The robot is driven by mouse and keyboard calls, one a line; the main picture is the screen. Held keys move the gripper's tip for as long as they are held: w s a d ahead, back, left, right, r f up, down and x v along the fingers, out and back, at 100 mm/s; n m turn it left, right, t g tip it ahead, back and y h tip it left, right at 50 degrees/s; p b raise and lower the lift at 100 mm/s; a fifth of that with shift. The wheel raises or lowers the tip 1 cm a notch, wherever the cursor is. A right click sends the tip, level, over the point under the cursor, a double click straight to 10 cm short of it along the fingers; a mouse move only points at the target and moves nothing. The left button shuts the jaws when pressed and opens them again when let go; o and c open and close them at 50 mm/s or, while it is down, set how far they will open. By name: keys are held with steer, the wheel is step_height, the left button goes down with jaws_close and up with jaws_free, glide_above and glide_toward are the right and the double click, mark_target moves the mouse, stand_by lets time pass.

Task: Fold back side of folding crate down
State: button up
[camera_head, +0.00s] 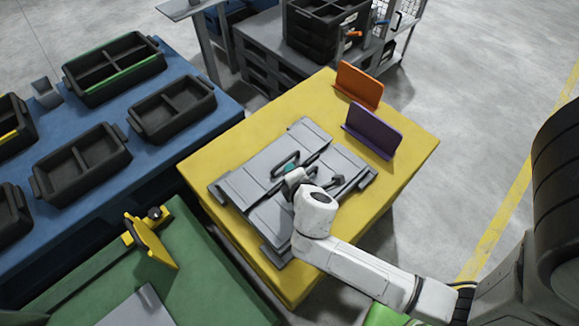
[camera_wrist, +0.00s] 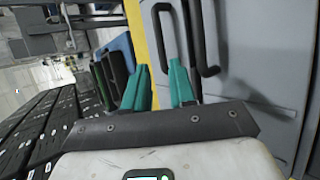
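The grey folding crate (camera_head: 255,185) lies on the yellow table with its panels spread low and nearly flat. Black handles (camera_head: 338,182) show on its panels. My gripper (camera_head: 291,168) is over the crate's middle, close to one black handle loop; my wrist and arm hide part of the crate. In the wrist view, my gripper's two teal fingers (camera_wrist: 160,86) are apart, with a gap between them. Grey panels (camera_wrist: 255,55) and black handles stand just beyond and to the right of the fingers. I cannot tell whether a finger touches a handle.
An orange plate (camera_head: 359,85) and a purple plate (camera_head: 373,130) stand upright at the table's far right. A blue table (camera_head: 190,130) with several black bins is at left. A green surface (camera_head: 190,275) with a yellow bracket (camera_head: 150,243) is at front left.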

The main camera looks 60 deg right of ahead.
steer(key=shift+v, duration=1.1)
steer(key=s+a+r+m+g+y, duration=0.1)
steer(key=s+a+m+g+y, duration=0.5)
steer(key=s+a+m, duration=0.3)
steer(key=s+m+y, duration=0.1)
steer(key=s+m, duration=0.1)
steer(key=m, duration=0.2)
steer(key=shift+r, duration=0.1)
